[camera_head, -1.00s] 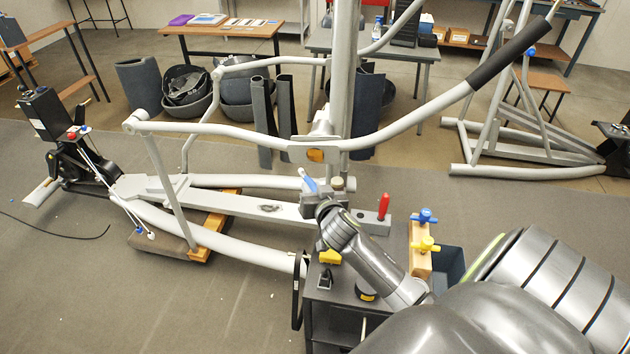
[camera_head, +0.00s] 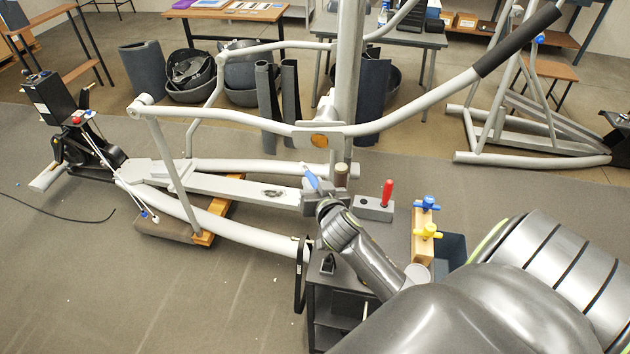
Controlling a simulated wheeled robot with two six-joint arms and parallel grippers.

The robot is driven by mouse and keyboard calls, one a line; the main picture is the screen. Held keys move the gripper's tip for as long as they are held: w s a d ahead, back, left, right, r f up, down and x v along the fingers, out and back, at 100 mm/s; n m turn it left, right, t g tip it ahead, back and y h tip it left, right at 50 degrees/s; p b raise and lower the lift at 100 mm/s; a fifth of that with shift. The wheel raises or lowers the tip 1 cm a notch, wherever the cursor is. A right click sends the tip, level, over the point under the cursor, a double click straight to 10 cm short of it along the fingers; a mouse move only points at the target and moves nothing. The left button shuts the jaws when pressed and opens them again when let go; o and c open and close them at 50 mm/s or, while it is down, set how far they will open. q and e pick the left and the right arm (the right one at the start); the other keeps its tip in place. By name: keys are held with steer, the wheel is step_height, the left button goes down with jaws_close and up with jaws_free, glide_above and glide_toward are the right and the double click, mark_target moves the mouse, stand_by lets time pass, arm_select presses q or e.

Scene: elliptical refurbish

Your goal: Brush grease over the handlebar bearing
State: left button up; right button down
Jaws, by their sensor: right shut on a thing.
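The elliptical's grey handlebar (camera_head: 415,108) runs across the picture to a black grip at the upper right. Its bearing (camera_head: 319,140), an orange disc, sits at the pivot on the upright post. My right gripper (camera_head: 316,196) is shut on a slim blue tool (camera_head: 311,178), which looks like the brush. The tool tilts up and left, below the bearing, and appears apart from it. Its bristles cannot be made out, and the fingers are mostly hidden by my own wrist. My left gripper is not in view.
A dark cart (camera_head: 328,308) stands below my right arm. Near it are a red-handled tool (camera_head: 388,193) in a grey holder and a wooden block (camera_head: 422,245) with blue and yellow knobs. The elliptical's base rails (camera_head: 225,228) lie left. Floor at lower left is clear.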

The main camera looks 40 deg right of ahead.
steer(key=shift+w+d, duration=0.15)
stand_by(0.5)
steer(key=w+d+b, duration=0.1)
steer(key=w+d, duration=0.3)
steer(key=d, duration=0.1)
steer(key=shift+w+d, duration=0.2)
steer(key=shift+w, duration=0.1)
steer(key=shift+w+d+b, duration=0.4)
steer(key=shift+w+d, duration=0.15)
steer(key=shift+d, duration=0.05)
stand_by(1.0)
stand_by(1.5)
